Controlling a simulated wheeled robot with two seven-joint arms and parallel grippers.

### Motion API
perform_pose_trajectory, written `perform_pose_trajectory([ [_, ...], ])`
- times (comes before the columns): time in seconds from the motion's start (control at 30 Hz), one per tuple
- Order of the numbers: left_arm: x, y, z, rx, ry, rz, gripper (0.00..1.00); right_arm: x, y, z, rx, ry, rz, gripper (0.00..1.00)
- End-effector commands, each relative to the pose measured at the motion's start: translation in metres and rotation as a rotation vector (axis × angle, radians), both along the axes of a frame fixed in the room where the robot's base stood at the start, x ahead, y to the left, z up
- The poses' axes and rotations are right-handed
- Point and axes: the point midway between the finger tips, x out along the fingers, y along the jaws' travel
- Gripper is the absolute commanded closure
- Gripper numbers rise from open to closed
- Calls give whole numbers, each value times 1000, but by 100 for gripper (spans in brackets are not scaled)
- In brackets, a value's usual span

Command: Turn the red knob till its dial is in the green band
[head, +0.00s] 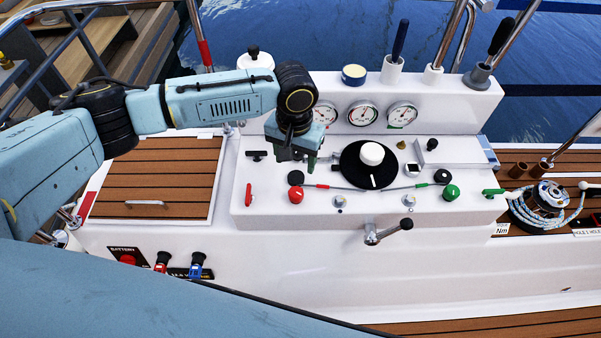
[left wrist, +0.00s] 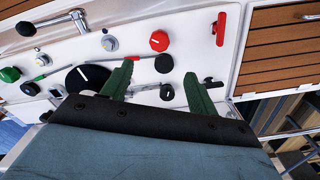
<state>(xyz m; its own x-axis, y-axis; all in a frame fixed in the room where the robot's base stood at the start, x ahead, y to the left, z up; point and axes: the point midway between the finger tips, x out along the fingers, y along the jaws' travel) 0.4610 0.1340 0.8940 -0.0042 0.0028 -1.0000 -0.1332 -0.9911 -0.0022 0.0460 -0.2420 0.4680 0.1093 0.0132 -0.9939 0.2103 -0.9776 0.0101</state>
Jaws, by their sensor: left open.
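The red knob (head: 295,194) is on the sloping white panel (head: 262,207), at its left part. It also shows in the left wrist view (left wrist: 159,41), with a white pointer mark on top. Three round dials (head: 326,113), (head: 363,113), (head: 402,114) stand on the raised back; they have coloured bands, but the needle readings are too small to tell. My left gripper (head: 298,164) hangs over the panel just behind the red knob. Its green fingers (left wrist: 160,72) are apart and empty, not around the red knob. My right gripper is not in view.
A black knob (left wrist: 164,63) lies between the fingertips and the red knob in the wrist view. A red lever (head: 248,195), a large black disc (head: 352,172) with a white knob, a green knob (head: 451,192) and a crank (head: 390,231) are nearby.

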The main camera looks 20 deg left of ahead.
Motion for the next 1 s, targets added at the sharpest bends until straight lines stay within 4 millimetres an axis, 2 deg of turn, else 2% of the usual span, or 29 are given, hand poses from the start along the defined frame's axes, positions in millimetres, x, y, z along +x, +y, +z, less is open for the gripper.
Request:
perform_pose_trajectory([
  [0.03,-1,0,-8,2,4,0,41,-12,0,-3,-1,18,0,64],
  [0.1,-1,0,-20,1,3,1,41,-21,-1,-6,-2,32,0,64],
  [0.23,-1,0,-48,1,2,1,41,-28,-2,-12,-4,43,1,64],
  [0.4,0,0,-84,0,0,0,41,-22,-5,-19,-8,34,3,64],
  [0.6,0,-1,-115,0,0,0,41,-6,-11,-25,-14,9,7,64],
  [0.8,0,0,-127,-1,-1,-1,41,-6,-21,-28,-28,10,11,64],
  [1.0,0,0,-128,-2,-2,-1,41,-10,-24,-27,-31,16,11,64],
])
